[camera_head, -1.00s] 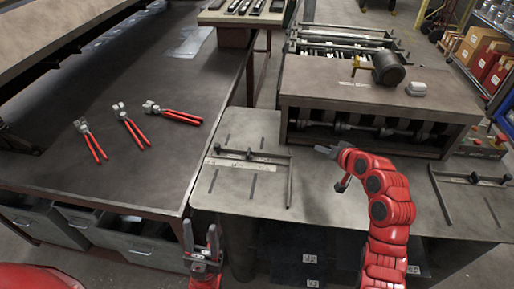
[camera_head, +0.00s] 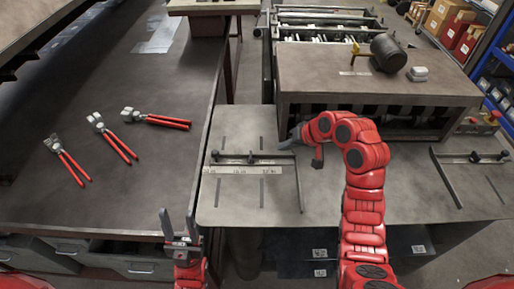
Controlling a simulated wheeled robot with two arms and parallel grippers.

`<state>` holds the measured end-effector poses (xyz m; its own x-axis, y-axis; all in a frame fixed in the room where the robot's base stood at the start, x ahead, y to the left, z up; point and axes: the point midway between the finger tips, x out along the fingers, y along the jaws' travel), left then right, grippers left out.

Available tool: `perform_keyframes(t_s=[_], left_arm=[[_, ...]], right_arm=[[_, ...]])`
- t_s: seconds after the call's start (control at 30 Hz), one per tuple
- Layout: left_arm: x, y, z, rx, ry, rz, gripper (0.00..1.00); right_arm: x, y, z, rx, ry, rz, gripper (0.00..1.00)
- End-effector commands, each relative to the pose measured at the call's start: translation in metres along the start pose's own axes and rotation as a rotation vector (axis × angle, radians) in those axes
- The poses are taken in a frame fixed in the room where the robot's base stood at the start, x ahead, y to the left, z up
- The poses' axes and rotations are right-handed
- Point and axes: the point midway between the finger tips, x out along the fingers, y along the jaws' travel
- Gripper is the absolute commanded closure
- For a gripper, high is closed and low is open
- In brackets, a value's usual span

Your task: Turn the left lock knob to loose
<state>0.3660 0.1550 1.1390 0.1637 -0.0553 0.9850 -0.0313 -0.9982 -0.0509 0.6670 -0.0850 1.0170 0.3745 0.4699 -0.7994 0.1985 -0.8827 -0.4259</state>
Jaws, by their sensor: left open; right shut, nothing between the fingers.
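The left gauge (camera_head: 245,170) lies on the grey metal table, with a crossbar, a pale ruler strip and a long rod at its right end. Small dark knobs stand on its crossbar, one at the left end (camera_head: 216,155) and one near the middle (camera_head: 250,157). Whether they are tight or loose cannot be told. My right gripper (camera_head: 285,145) is shut and empty, pointing left, close to the crossbar's right end; contact cannot be told. My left gripper (camera_head: 178,216) is open and empty, fingers up, in front of the workbench edge, left of the gauge.
A similar right gauge (camera_head: 470,158) lies at the table's right. A brown-topped machine (camera_head: 375,85) stands behind, bearing a dark cylindrical tool (camera_head: 388,53) and a small pale block (camera_head: 418,74). Several red-handled pliers (camera_head: 112,138) lie on the left workbench (camera_head: 95,205).

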Motion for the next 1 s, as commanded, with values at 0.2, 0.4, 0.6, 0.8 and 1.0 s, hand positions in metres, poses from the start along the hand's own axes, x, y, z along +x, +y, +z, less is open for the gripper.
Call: perform_keyframes(t_s=[0.2,0.4,0.6,0.8,1.0], left_arm=[[0.022,-0.001,-0.004,0.0,0.0,0.0,0.5],[0.038,-0.002,-0.006,0.0,0.0,0.0,0.5],[0.049,-0.003,-0.008,0.0,0.0,0.0,0.5],[0.051,-0.003,-0.009,0.0,0.0,0.0,0.5],[0.05,-0.003,-0.008,0.0,0.0,0.0,0.5]], right_arm=[[0.045,-0.004,-0.001,0.0,-0.005,-0.002,1.0],[0.074,-0.013,-0.002,-0.002,-0.003,-0.002,1.0],[0.086,-0.033,-0.002,-0.004,0.001,-0.002,1.0],[0.091,-0.037,-0.002,-0.002,0.003,-0.002,1.0],[0.091,-0.037,-0.001,-0.002,0.004,-0.002,1.0]])
